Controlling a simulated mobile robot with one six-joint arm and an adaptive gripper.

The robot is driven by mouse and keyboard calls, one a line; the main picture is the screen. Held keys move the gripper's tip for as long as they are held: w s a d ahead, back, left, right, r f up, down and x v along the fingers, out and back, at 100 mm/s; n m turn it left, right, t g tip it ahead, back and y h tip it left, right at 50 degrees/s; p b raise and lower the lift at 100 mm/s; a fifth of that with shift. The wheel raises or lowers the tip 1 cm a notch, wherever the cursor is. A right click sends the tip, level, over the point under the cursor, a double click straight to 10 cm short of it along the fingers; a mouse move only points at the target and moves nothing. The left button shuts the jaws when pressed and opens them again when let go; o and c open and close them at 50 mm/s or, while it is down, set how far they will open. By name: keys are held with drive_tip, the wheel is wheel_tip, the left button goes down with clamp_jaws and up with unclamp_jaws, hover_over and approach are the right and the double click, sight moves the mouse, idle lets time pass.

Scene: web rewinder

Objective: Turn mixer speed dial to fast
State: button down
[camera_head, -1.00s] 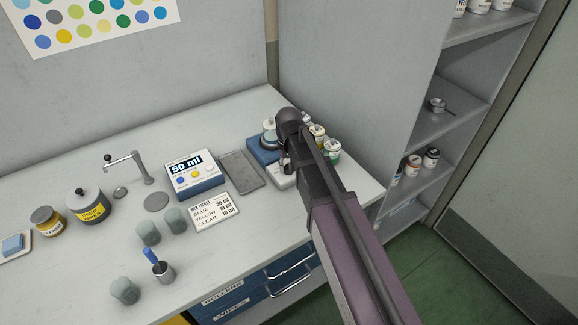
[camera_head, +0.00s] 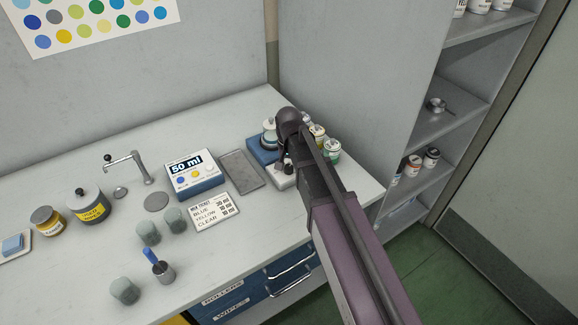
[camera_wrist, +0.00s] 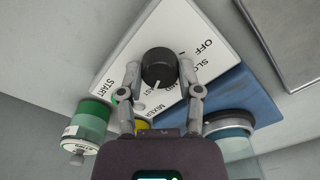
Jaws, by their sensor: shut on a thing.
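The mixer's black speed dial (camera_wrist: 159,66) stands on a tilted white panel (camera_wrist: 205,28) in the wrist view. The panel reads OFF, SLOW, a partly hidden word ending in AST, START and MIXER. The dial's white pointer mark faces down the picture, close to the AST lettering. My gripper (camera_wrist: 159,70) is shut on the dial, one finger on each side. In the head view the mixer's blue base (camera_head: 259,150) and the white panel (camera_head: 279,181) show beside my arm, which hides the dial's surroundings.
Small paint jars stand close behind my gripper, one green-banded (camera_head: 332,152). A grey tray (camera_head: 241,169), the 50 ml unit (camera_head: 193,177) and a ticket card (camera_head: 213,210) lie to the left. A grey partition (camera_head: 365,80) rises behind the arm.

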drive_tip(key=shift+c, duration=1.3)
unclamp_jaws()
drive_tip(key=shift+n, duration=0.6)
